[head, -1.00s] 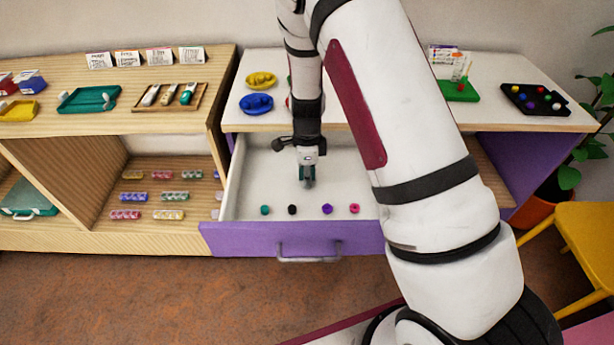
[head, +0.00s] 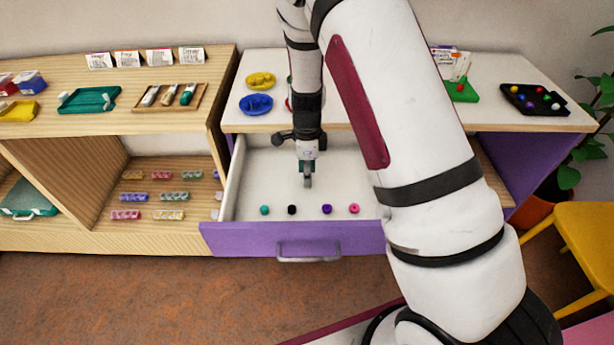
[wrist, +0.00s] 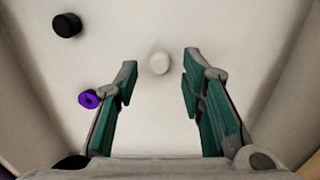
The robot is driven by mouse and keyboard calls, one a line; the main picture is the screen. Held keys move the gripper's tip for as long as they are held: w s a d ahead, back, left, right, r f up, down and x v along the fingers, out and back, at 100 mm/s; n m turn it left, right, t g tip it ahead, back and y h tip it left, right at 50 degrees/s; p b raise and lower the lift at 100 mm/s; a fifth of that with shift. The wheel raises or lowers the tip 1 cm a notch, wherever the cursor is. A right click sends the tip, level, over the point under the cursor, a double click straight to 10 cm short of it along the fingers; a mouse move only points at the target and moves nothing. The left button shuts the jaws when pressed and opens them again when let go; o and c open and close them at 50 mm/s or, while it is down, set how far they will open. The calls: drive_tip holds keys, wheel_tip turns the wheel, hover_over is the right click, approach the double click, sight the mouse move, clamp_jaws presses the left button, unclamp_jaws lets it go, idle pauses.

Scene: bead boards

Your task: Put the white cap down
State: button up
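The white cap (wrist: 160,63) shows in the wrist view as a small pale disc on the white drawer floor. It lies between the two fingertips, with a clear gap to each finger. My gripper (head: 308,182) is open and points down into the open purple drawer (head: 345,238). Its teal-and-grey fingers also show in the wrist view (wrist: 160,72). In the head view I cannot make out the white cap against the drawer floor and the gripper.
A teal cap (head: 265,210), a black cap (head: 292,210), a purple cap (head: 327,209) and a pink cap (head: 354,208) stand along the drawer's front. The floor around the white cap is clear. The white tabletop (head: 290,118) overhangs behind the gripper.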

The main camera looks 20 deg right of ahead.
drive_tip(key=s+a+r+n+y+p, duration=0.1)
drive_tip(key=s+r+n, duration=0.2)
drive_tip(key=r, duration=0.8)
drive_tip(key=s+r+n, duration=0.2)
drive_tip(key=s+r, duration=0.2)
drive_tip(key=r, duration=0.6)
drive_tip(key=s+r+n+t, duration=0.1)
drive_tip(key=s+r+n, duration=0.2)
drive_tip(key=s+n, duration=0.2)
drive_tip(key=s+r+n+t, duration=0.1)
drive_tip(key=s+r+n, duration=0.3)
drive_tip(key=s, duration=0.8)
drive_tip(key=s+d+r+n+h, duration=0.1)
drive_tip(key=s+r+n, duration=0.2)
drive_tip(key=s+n, duration=0.4)
drive_tip(key=shift+s+r+n+t, duration=0.2)
drive_tip(key=shift+s+n+t, duration=0.15)
drive_tip(key=shift+s, duration=0.4)
wheel_tip(320, 180, up, 7)
drive_tip(key=t+p, duration=0.1)
drive_tip(key=p, duration=0.4)
